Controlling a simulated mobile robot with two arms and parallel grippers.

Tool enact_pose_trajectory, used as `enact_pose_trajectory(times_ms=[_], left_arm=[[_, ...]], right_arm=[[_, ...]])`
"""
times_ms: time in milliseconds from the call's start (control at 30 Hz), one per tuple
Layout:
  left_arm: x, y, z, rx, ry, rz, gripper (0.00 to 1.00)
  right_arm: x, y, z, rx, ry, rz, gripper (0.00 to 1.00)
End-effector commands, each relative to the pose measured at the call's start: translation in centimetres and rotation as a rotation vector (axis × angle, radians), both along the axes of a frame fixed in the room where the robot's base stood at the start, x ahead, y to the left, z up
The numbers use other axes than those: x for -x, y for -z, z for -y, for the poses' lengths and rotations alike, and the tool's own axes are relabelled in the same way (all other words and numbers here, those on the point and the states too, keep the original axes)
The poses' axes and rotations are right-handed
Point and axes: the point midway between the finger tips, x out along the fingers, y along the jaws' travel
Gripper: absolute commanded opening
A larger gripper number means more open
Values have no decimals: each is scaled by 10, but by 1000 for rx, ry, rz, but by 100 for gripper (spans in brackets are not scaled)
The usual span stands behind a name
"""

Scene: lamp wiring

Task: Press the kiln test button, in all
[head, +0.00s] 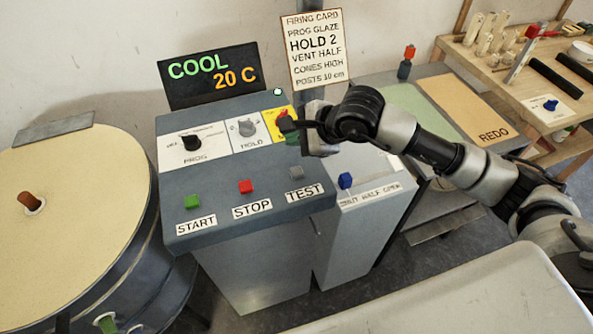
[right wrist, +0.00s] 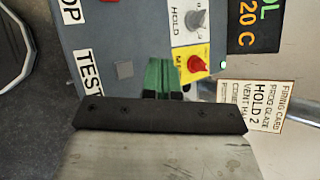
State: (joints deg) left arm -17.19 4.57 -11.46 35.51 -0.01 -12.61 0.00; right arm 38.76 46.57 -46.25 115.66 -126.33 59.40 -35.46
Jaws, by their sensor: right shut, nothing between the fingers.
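The grey TEST button (head: 296,172) sits on the sloped top of the blue-grey control box (head: 220,183), above its TEST label and right of the red STOP button (head: 246,187) and green START button (head: 193,201). In the right wrist view the TEST button (right wrist: 124,69) shows clear and uncovered. My right gripper (head: 291,133) is shut and empty, over the yellow panel behind the button in the head view. Its green fingertips (right wrist: 160,76) show apart from the button in the wrist view. My left gripper is out of view.
A red knob (right wrist: 197,63) on the yellow panel is close to my gripper. The display (head: 210,76) reads COOL 20 C. A firing card (head: 317,50) stands behind. The round kiln (head: 80,190) is left; a blue vent knob (head: 345,181) is right.

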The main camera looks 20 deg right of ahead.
Motion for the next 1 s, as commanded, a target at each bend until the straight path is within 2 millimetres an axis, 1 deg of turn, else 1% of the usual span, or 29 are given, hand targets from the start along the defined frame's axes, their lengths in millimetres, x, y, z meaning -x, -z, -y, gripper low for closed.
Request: enact_pose_trajectory(times_ms=[33,300,367,433,600,1000], left_arm=[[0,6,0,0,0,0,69],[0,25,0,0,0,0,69],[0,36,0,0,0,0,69],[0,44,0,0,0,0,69],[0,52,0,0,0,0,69],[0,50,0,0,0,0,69]], right_arm=[[0,10,0,0,0,-2,0],[1,49,0,0,-1,-1,0],[0,60,0,0,-1,1,0],[0,67,0,0,-1,1,0],[0,73,0,0,-1,2,0],[0,72,0,0,-1,1,0]])
